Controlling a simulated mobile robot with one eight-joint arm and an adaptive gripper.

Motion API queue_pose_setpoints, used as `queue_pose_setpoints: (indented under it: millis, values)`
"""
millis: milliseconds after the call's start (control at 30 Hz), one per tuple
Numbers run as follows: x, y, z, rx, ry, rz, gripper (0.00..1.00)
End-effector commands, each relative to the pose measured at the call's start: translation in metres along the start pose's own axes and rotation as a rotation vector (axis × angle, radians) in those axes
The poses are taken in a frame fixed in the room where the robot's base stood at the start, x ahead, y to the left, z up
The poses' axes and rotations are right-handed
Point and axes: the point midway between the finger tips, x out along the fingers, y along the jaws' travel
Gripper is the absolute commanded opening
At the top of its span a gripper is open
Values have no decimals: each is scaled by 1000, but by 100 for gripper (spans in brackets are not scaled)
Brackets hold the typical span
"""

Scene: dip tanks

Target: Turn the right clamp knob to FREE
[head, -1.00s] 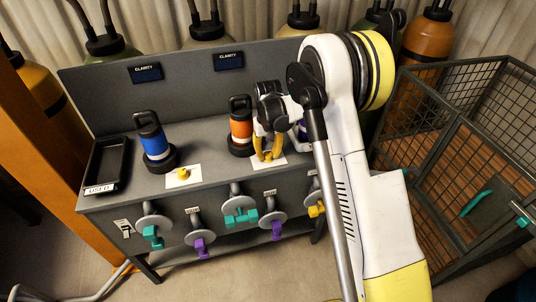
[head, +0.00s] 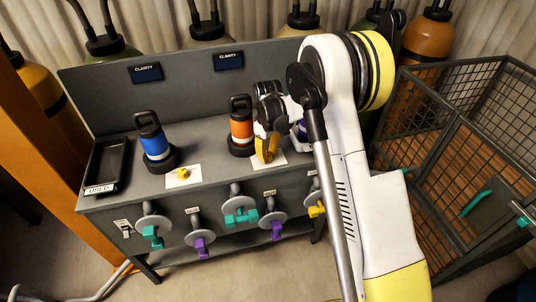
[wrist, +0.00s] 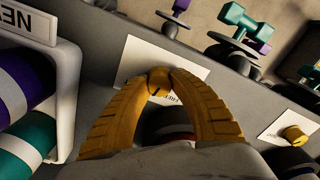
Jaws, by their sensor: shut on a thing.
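The right clamp knob (wrist: 158,80) is small and yellow and sits on a white card (wrist: 135,60) on the bench top. My gripper (head: 267,158) is over that card in the head view, where its fingers hide the knob. In the wrist view my gripper (wrist: 159,76) has its two yellow fingertips closed on the knob, one on each side. A dark line shows on the knob's near side, beside printed card text that looks like FREE, upside down and partly covered. Which way the knob points is hard to tell.
An orange bottle (head: 240,130) stands behind the gripper and a blue bottle (head: 153,140) further left. The left clamp knob (head: 184,173) sits on its own card. A NEW rack (wrist: 65,70) is close beside the fingers. Coloured valve handles (head: 241,216) line the bench front.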

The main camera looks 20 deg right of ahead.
Motion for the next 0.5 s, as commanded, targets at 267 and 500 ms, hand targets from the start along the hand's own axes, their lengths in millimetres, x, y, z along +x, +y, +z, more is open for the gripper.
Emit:
queue_pose_setpoints:
  millis: [267,500]
  values:
    - [0,0,0,-259,0,0,0]
    - [0,0,0,-487,0,0,0]
